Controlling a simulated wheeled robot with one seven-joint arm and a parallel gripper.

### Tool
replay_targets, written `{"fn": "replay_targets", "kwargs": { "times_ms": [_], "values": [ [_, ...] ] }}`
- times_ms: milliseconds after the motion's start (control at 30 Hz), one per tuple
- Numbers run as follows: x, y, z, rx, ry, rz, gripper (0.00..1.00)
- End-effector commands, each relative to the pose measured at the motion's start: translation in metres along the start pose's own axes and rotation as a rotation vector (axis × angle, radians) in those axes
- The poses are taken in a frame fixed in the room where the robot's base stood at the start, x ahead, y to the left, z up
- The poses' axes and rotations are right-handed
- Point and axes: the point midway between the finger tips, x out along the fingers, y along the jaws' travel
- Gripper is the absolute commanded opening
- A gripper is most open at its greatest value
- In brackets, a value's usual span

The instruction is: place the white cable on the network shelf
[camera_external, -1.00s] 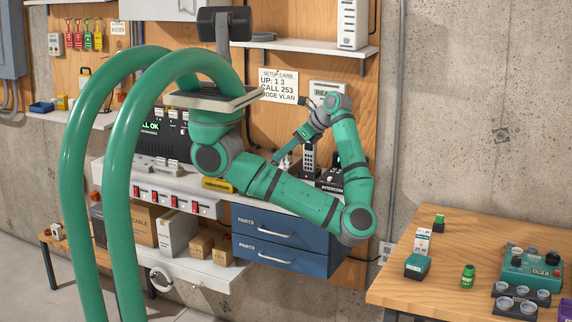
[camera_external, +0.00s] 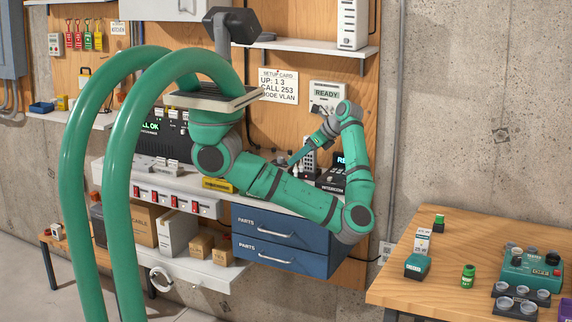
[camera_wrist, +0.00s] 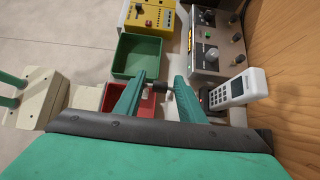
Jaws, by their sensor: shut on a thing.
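A white coil (camera_external: 160,281), possibly the white cable, sits at the front of the low white shelf (camera_external: 205,272) in the external view. I cannot tell which shelf is the network shelf. My gripper (camera_external: 291,162) is over the right part of the white workbench, far from that coil. Whether anything white is attached to that piece is hidden.
A white handset (camera_wrist: 241,88) stands right of the fingers, beside a grey knobbed unit (camera_wrist: 212,45). A green bin (camera_wrist: 140,57), a red bin (camera_wrist: 128,99) and a yellow box (camera_wrist: 151,15) are close by. Blue drawers (camera_external: 283,240) hang below the bench.

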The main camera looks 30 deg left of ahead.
Motion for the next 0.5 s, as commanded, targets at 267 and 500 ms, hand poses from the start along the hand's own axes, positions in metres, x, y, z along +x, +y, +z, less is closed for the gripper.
{"fn": "replay_targets", "kwargs": {
  "times_ms": [267,500],
  "values": [
    [0.019,-0.025,-0.023,0.001,-0.001,0.000,0.11],
    [0.028,-0.036,-0.034,0.003,-0.002,0.000,0.11]
  ]
}}
